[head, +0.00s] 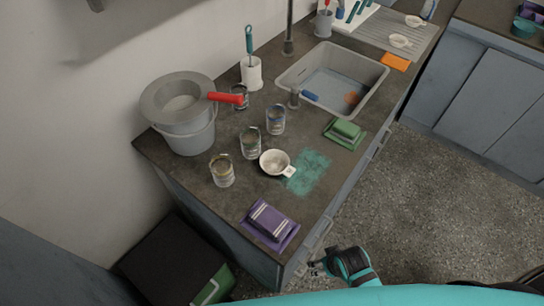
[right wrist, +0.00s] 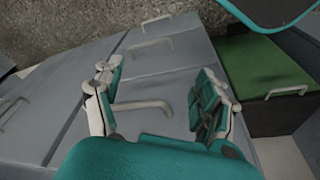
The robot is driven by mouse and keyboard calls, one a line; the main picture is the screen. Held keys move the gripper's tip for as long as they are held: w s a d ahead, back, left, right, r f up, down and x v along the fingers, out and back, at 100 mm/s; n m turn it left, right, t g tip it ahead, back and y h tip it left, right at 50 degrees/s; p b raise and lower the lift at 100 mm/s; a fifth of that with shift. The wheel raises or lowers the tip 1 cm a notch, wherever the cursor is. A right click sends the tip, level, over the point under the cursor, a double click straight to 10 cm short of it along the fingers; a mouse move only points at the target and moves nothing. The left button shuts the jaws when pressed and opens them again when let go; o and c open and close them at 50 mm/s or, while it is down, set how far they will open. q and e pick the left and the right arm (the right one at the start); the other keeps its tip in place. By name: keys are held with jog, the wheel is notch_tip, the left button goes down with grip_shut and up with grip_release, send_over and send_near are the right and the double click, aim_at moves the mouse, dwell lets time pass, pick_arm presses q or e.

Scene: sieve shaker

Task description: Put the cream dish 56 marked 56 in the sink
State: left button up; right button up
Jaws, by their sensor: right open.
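A cream dish (head: 276,162) with a short handle stands on the dark counter, beside the cans; its marking is too small to read. Two similar pale dishes (head: 400,41) (head: 413,21) lie on the drainboard, so I cannot tell by number which is 56. The grey sink (head: 325,80) is set in the counter further back and holds a blue item and an orange item. My right gripper (head: 316,268) is low in front of the counter's near end, apart from the dish. In the right wrist view its fingers (right wrist: 158,88) are open and empty. My left gripper is out of view.
Several cans (head: 250,143) stand left of the dish. A grey bucket (head: 188,130) with a red-handled pan is behind them. A purple sponge tray (head: 270,222) lies nearer, and a green sponge (head: 346,130) is by the sink. Drawer handles (right wrist: 155,107) protrude from the cabinet front.

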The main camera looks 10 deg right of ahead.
notch_tip(320, 180, up, 17)
jog(key=w+p, duration=0.2)
jog(key=p, duration=0.1)
jog(key=w+a+r+n+t+y, duration=0.2)
jog(key=w+a+r+n+y, duration=0.25)
jog(key=w+a+r, duration=0.75)
jog(key=w+d+r+n+g+h+p, duration=0.1)
jog(key=w+d+r+n+g+h, duration=0.15)
jog(key=d+r, duration=0.45)
jog(key=p, duration=0.2)
send_over(289, 171)
jog(key=s+d, duration=0.1)
jog(key=d, duration=0.1)
jog(key=shift+t+y, duration=0.4)
jog(key=shift+t, duration=0.05)
jog(key=f, duration=1.1)
jog(key=shift+s+a+f, duration=0.15)
jog(key=shift+s+f, duration=0.05)
jog(key=shift+f, duration=0.1)
jog(key=shift+w+a+f+p, duration=0.1)
jog(key=shift+a+f+p, duration=0.05)
jog(key=shift+f+p, duration=0.25)
jog(key=shift+p+x, duration=0.4)
jog(key=shift+x, duration=1.9)
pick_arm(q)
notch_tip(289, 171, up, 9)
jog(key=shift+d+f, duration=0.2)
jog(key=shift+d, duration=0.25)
pick_arm(e)
grip_shut()
